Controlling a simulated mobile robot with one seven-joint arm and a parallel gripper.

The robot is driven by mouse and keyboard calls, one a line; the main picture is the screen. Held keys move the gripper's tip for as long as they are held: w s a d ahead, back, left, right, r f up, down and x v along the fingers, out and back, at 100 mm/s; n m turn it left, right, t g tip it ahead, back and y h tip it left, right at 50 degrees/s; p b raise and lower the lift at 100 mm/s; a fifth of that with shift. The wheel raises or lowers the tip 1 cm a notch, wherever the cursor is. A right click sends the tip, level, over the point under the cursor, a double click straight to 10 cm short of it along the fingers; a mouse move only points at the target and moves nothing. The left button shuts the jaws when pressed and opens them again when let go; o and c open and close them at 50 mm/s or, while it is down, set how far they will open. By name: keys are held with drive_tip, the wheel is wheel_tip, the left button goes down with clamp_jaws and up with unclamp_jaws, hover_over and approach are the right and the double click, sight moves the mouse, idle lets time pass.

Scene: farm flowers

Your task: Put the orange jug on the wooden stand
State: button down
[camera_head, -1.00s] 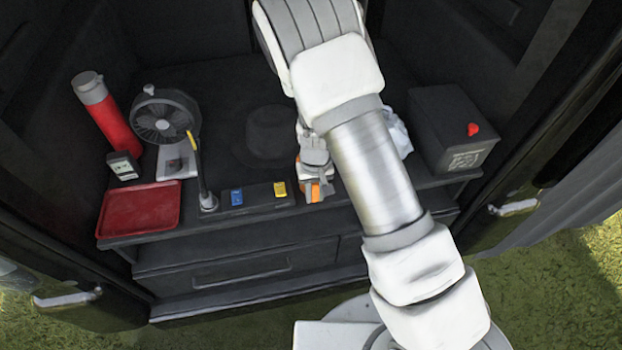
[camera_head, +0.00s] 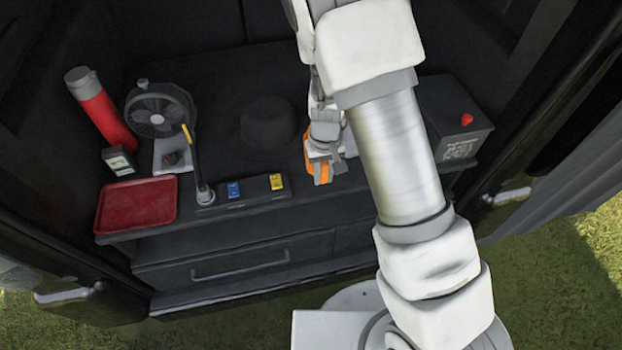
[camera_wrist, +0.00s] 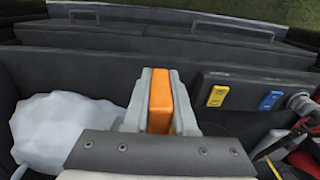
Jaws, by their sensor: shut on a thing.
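The orange jug (camera_head: 324,172) is in my gripper (camera_head: 320,158) near the front edge of the dark shelf, right of the yellow switch. Only part of the jug shows; the fingers and wrist cover the rest. In the wrist view the orange jug (camera_wrist: 160,100) is a narrow upright strip between the two grey fingers of my gripper (camera_wrist: 158,84), which are shut on it. I cannot tell whether its bottom touches the shelf. I cannot make out a wooden stand in either view.
A red tray (camera_head: 136,204), red bottle (camera_head: 102,112), fan (camera_head: 158,112) and switch panel (camera_head: 254,190) stand to the left. A dark hat (camera_head: 268,124) lies behind. A black box (camera_head: 452,122) stands right. A crumpled white bag (camera_wrist: 62,132) is beside my gripper.

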drive_tip(key=w+d+r+m, duration=0.1)
drive_tip(key=d+r+m, duration=0.1)
drive_tip(key=d+r, duration=0.6)
drive_tip(key=d, duration=0.4)
drive_tip(key=shift+m, duration=0.4)
